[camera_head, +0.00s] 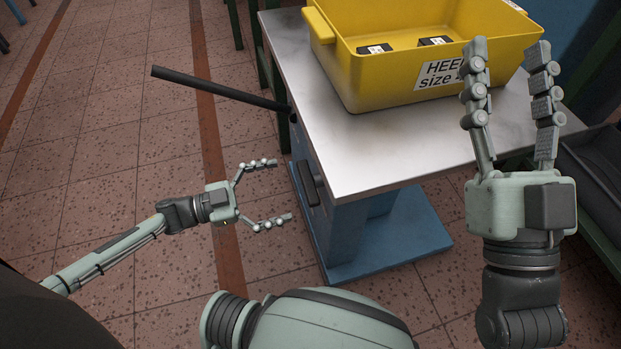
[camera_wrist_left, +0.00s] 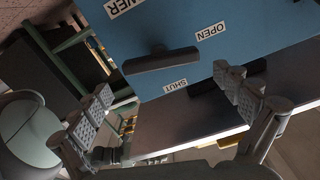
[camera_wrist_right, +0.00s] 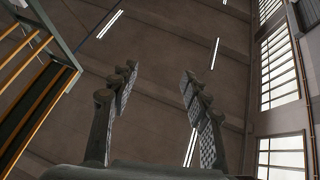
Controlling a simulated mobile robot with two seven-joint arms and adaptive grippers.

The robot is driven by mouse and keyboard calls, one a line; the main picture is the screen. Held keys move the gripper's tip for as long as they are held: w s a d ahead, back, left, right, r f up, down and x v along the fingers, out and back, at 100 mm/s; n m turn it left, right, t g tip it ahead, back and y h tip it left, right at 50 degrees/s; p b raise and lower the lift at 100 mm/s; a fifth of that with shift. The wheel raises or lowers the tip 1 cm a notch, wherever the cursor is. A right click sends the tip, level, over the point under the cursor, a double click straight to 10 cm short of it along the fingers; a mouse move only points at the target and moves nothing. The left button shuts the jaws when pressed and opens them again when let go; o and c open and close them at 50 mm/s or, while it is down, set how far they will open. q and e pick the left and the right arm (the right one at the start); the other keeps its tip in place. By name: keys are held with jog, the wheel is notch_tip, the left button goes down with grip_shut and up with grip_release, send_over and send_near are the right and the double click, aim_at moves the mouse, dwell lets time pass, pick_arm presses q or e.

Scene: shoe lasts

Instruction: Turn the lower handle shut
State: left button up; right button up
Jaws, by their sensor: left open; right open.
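The lower handle (camera_head: 308,183) is a short black bar on the side of the blue stand (camera_head: 335,225) under the table top. In the left wrist view the black bar (camera_wrist_left: 160,60) crosses a blue panel (camera_wrist_left: 225,60), with one end between the OPEN label (camera_wrist_left: 210,30) and the SHUT label (camera_wrist_left: 175,85). A partly cut-off label ending in "WER" (camera_wrist_left: 122,6) is also there. My left gripper (camera_head: 282,190) is open and empty, fingers toward the handle, a short gap away. In its wrist view (camera_wrist_left: 168,88) nothing is between the fingers. My right gripper (camera_head: 508,50) is open, empty and points up.
A long black lever (camera_head: 220,90) sticks out left from the stand, above my left gripper. A yellow bin (camera_head: 375,75) with small black items stands on the table top (camera_head: 400,140). A dark tray (camera_head: 600,165) is at the right. Tiled floor is free at left.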

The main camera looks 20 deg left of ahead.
aim_at(308, 181)
pick_arm(q)
jog(key=x, duration=0.6)
jog(key=shift+w+d, duration=0.1)
jog(key=shift+d, duration=0.05)
pick_arm(e)
jog(key=shift+s+d+r+t, duration=0.25)
jog(key=shift+r+t, duration=0.15)
jog(key=shift+r, duration=0.05)
pick_arm(q)
jog(key=c, duration=0.8)
